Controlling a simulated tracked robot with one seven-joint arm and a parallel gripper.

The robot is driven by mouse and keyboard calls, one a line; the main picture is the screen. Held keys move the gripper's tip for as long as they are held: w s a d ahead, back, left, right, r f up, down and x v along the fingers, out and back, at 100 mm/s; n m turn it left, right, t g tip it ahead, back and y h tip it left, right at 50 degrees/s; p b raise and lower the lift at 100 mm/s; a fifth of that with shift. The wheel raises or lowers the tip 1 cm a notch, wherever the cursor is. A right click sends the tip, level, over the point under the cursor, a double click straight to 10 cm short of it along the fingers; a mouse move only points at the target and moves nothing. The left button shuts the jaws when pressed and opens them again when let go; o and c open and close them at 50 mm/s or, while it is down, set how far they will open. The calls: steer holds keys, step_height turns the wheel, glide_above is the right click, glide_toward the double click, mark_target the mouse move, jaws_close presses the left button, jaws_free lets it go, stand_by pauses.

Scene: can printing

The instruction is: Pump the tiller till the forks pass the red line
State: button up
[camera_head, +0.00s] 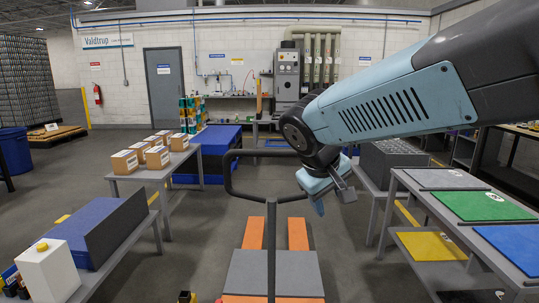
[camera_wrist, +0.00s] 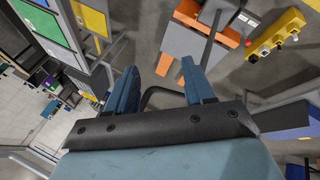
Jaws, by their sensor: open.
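The tiller (camera_head: 272,225) is a dark upright pole with a wide loop handle (camera_head: 232,185) in the middle of the head view. Behind it, two orange forks (camera_head: 298,234) lie low near the floor beside a grey truck body (camera_head: 245,272). My gripper (camera_head: 334,203) is open and empty, at the right side of the loop, which my arm partly hides. In the wrist view, part of the dark handle (camera_wrist: 148,97) shows between and beyond my open fingers (camera_wrist: 160,84), apparently not clasped. An orange fork (camera_wrist: 165,62) shows there too. I cannot make out a red line.
A table with cartons (camera_head: 158,157) and a bench with a white jug (camera_head: 48,270) stand left. A table with coloured panels (camera_head: 480,206) stands right. A yellow button box (camera_wrist: 275,35) shows in the wrist view. Some floor is free beside the forks.

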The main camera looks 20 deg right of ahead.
steer(key=w+n+h, duration=0.2)
steer(key=w+h, duration=0.2)
steer(key=w, duration=0.4)
steer(key=n+t+h, duration=0.2)
steer(key=n+t, duration=0.5)
steer(key=t, duration=0.1)
glide_toward(274, 154)
steer(key=x, duration=0.8)
steer(key=w+a+x, duration=0.1)
steer(key=x, duration=0.4)
steer(key=shift+a+f, duration=0.1)
steer(key=shift+a, duration=0.05)
steer(key=shift+s, duration=0.1)
jaws_close()
